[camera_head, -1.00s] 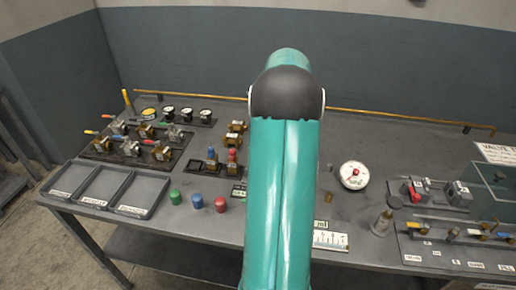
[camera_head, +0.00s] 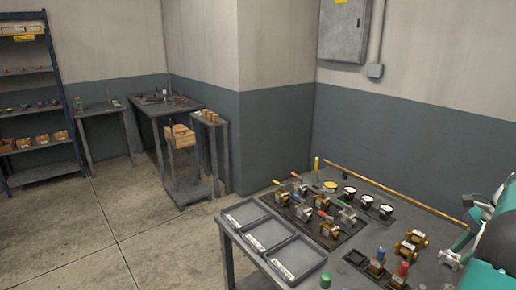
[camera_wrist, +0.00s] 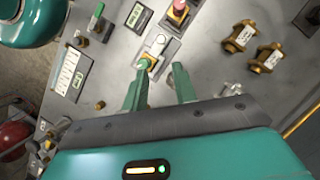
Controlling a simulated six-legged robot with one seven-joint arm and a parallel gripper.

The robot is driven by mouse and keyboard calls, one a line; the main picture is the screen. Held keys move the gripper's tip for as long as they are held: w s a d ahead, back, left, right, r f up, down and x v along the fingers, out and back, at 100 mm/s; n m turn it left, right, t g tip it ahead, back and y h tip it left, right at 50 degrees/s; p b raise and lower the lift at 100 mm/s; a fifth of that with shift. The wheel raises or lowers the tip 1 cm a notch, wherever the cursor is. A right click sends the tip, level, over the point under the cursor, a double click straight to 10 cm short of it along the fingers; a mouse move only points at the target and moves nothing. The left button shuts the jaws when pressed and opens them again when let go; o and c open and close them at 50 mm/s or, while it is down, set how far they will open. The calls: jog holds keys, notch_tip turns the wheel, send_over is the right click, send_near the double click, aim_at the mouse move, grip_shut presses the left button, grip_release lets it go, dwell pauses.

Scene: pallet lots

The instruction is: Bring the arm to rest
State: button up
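My gripper (camera_wrist: 161,76) shows in the wrist view, pointing at the grey bench top (camera_wrist: 210,75). Its two green fingers are apart, with nothing clearly held between them. A small brass and white fitting (camera_wrist: 150,56) lies by the left fingertip; I cannot tell whether they touch. My teal arm (camera_head: 496,245) is cut off at the right edge of the head view, low over the bench, and its full pose is hidden.
The bench holds a valve board (camera_head: 318,222), grey trays (camera_head: 268,232), brass fittings (camera_head: 410,247) and a red-capped fitting (camera_head: 401,272). A yellow rod (camera_head: 395,193) runs along its back. Open floor (camera_head: 120,225) lies left, before shelves (camera_head: 30,100) and a second bench (camera_head: 165,103).

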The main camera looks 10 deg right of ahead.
jog(key=w+a+r+n+h, duration=0.1)
jog(key=w+a+r+n, duration=0.2)
jog(key=a, duration=0.6)
jog(key=w+a+r+n+h, duration=0.15)
jog(key=a+n, duration=0.25)
jog(key=a, duration=0.5)
jog(key=w+a+r+n+h, duration=0.15)
jog(key=a+r+n, duration=0.25)
jog(key=a, duration=0.5)
jog(key=s+a+f+n+t, duration=0.2)
jog(key=s+a+n, duration=0.3)
jog(key=a, duration=0.5)
jog(key=s+a+f+n+t, duration=0.2)
jog(key=s+a+n, duration=0.3)
jog(key=a, duration=0.5)
jog(key=shift+a+n, duration=0.35)
jog(key=shift+n, duration=0.35)
jog(key=shift+d, duration=0.15)
